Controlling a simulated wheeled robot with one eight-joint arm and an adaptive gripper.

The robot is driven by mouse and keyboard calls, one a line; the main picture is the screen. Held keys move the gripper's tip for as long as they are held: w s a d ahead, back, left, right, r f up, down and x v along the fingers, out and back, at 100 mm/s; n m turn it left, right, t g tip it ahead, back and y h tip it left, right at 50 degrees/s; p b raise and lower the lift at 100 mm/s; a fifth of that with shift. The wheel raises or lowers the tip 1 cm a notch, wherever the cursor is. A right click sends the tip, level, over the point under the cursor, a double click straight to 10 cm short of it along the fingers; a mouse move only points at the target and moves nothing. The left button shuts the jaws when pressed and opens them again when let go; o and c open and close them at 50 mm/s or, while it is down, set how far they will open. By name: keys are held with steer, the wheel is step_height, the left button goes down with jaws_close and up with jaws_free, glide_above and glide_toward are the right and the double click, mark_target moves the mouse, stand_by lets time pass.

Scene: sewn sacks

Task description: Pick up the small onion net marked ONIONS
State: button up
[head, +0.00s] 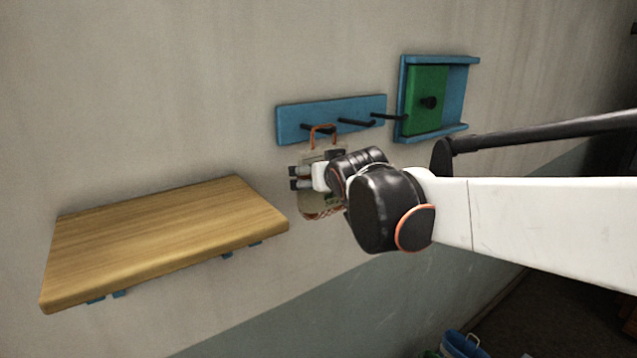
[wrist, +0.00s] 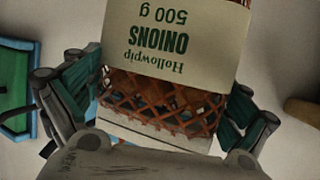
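The onion net (head: 320,207) hangs by its orange handle from the left peg of a blue rack in the head view; my gripper hides much of it. In the wrist view the onion net (wrist: 190,42) fills the middle, its pale label reading "Hollowpip ONIONS 500 g" upside down above orange-brown mesh. My gripper (head: 296,177) is at the net in the head view. In the wrist view the fingers of my gripper (wrist: 160,100) are spread, one on each side of the net. They lie close to its edges; I cannot tell whether they touch.
The blue peg rack (head: 290,124) has further dark pegs to the right. A blue frame (head: 461,92) with a green panel (head: 425,112) is on the wall at right. A wooden shelf (head: 160,235) with a bare top is at left. A blue container (head: 462,343) is low down.

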steer(key=shift+c, duration=0.7)
